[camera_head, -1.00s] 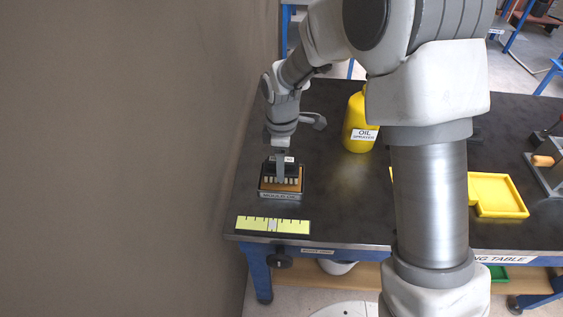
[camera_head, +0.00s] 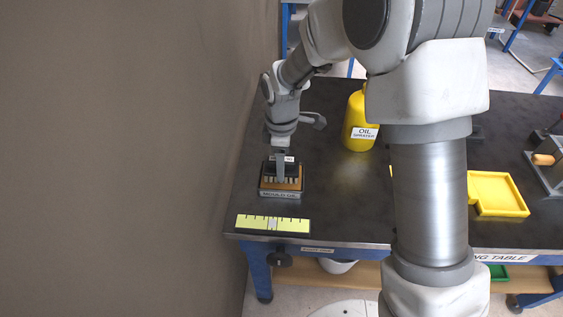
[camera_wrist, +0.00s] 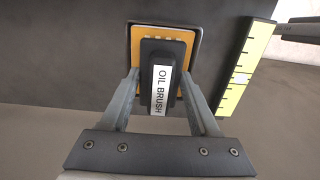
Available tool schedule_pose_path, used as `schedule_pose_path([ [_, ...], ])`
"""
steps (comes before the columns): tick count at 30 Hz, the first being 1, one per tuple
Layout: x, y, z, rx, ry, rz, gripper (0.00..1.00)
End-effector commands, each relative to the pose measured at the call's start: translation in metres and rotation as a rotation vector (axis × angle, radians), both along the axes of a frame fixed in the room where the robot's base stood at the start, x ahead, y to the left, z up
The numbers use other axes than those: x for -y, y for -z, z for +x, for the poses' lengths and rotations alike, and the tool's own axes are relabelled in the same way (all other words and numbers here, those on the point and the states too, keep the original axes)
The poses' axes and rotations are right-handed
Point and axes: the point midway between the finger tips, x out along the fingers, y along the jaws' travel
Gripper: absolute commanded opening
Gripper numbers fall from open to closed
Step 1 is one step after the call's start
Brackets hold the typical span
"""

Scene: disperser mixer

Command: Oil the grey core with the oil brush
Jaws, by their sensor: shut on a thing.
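My gripper (camera_head: 280,166) is shut on the black oil brush (camera_wrist: 158,77), whose white label reads "OIL BRUSH" in the wrist view. The fingers sit on either side of its handle. The brush is over the mould oil tray (camera_head: 280,194), a dark-rimmed tray with an orange-yellow inside, which also shows behind the brush in the wrist view (camera_wrist: 136,45). The brush's lower end is at the tray; I cannot tell how deep it reaches. I cannot clearly identify the grey core in either view.
A yellow-green marked strip (camera_head: 250,223) lies at the front left table edge. A yellow oil sprayer bottle (camera_head: 356,118) stands right of my gripper. A yellow tray (camera_head: 497,193) is farther right, partly behind my arm. A wall rises close on the left.

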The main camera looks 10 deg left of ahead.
Motion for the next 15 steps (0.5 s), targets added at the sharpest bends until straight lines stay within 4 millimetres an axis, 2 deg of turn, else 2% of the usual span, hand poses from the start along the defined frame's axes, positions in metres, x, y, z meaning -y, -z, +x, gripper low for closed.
schedule_pose_path([
  [15, 0.000, -0.042, 0.000, 0.001, 0.000, 0.000, 0.18],
])
